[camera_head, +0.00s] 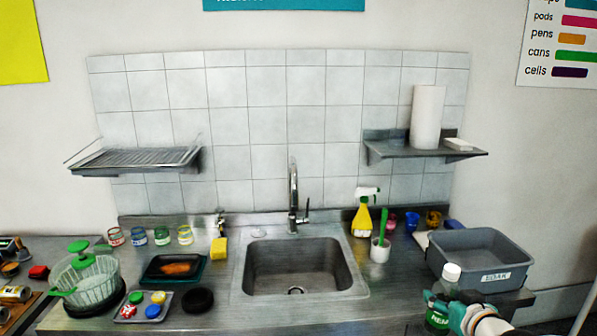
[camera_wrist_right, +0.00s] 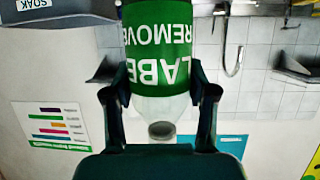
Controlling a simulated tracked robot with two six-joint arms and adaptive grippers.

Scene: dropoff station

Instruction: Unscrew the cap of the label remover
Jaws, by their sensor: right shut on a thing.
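The label remover is a clear bottle with a green label (camera_wrist_right: 160,45), gripped by my right gripper (camera_wrist_right: 163,90). Its two dark fingers press on opposite sides of the bottle near its shoulder. In the head view the label remover (camera_head: 437,318) stands roughly upright at the lower right, with my right gripper (camera_head: 447,301) reaching it from the right. A whitish cap (camera_head: 452,272) sits on its top. The cap also shows in the right wrist view (camera_wrist_right: 162,130), which is upside down. Whether it is loosened cannot be seen. My left gripper is out of view.
A grey SOAK tub (camera_head: 480,280) stands just behind the bottle. The sink (camera_head: 300,270) is in the middle of the counter. A yellow spray bottle (camera_head: 362,219) and a white cup with a green brush (camera_head: 380,251) stand right of it. Jars, trays and a basket crowd the left.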

